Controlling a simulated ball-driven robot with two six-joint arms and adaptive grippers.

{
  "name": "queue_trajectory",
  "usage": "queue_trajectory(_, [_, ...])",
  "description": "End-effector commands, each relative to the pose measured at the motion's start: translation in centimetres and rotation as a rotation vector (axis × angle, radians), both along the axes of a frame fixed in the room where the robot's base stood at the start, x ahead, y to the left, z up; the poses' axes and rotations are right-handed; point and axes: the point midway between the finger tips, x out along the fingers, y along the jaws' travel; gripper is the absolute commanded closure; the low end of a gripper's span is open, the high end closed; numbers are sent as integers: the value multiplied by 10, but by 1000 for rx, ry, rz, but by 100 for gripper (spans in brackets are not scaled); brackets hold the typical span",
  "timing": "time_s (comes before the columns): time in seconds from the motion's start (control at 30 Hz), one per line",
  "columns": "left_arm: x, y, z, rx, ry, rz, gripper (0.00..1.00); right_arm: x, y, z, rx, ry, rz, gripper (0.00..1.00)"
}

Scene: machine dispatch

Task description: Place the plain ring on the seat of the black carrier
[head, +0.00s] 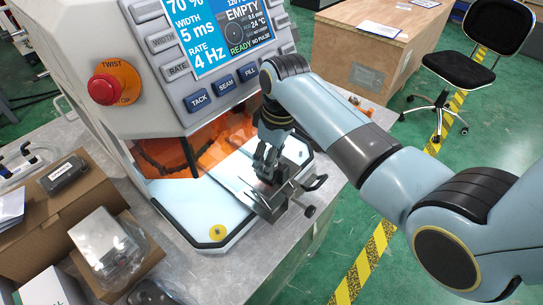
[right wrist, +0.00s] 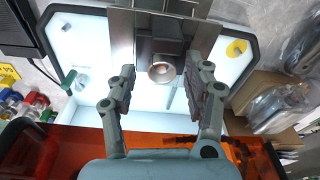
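My right gripper (head: 266,172) reaches down over a grey metal fixture (head: 268,202) at the front of the machine's white work plate. In the right wrist view my right gripper (right wrist: 160,68) has its two fingers spread apart. Between and beyond them is a round, copper-toned ring-like face (right wrist: 161,72) on a dark metal block (right wrist: 158,48); gaps show on both sides. I cannot tell whether this is the plain ring or a part of the fixture. I cannot make out a black carrier with certainty. My left gripper is not in view.
The machine has a display (head: 225,35) and a red stop button (head: 103,89). A yellow disc (head: 217,232) lies on the plate. An orange shield (right wrist: 60,150) borders the work area. Cardboard boxes (head: 95,190) stand at left. A crank handle (head: 315,183) sticks out of the fixture.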

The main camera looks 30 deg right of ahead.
Motion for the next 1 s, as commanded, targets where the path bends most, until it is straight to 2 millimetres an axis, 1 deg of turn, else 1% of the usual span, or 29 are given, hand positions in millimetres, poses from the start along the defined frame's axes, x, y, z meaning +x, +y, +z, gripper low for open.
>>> queue_trajectory(0.2, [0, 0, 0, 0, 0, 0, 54, 0, 0, 1, 0, 0, 0, 49])
queue_trajectory(0.33, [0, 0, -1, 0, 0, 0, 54, 0, -1, 10, -1, -3, 0, 49])
queue_trajectory(0.47, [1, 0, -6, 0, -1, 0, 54, -2, -2, 33, -1, -5, 0, 49])
queue_trajectory(0.6, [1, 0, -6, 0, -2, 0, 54, -5, -4, 67, 0, -6, 1, 49])
queue_trajectory(0.7, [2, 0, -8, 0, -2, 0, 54, -8, -5, 88, 1, -4, 1, 49])
queue_trajectory(0.83, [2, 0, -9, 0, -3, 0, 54, -10, -6, 108, 1, -2, 0, 49])
queue_trajectory(0.9, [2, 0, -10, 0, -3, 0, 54, -11, -7, 115, 1, -1, 0, 49])
queue_trajectory(1.0, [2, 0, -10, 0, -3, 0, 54, -11, -7, 121, 0, 0, 0, 49])
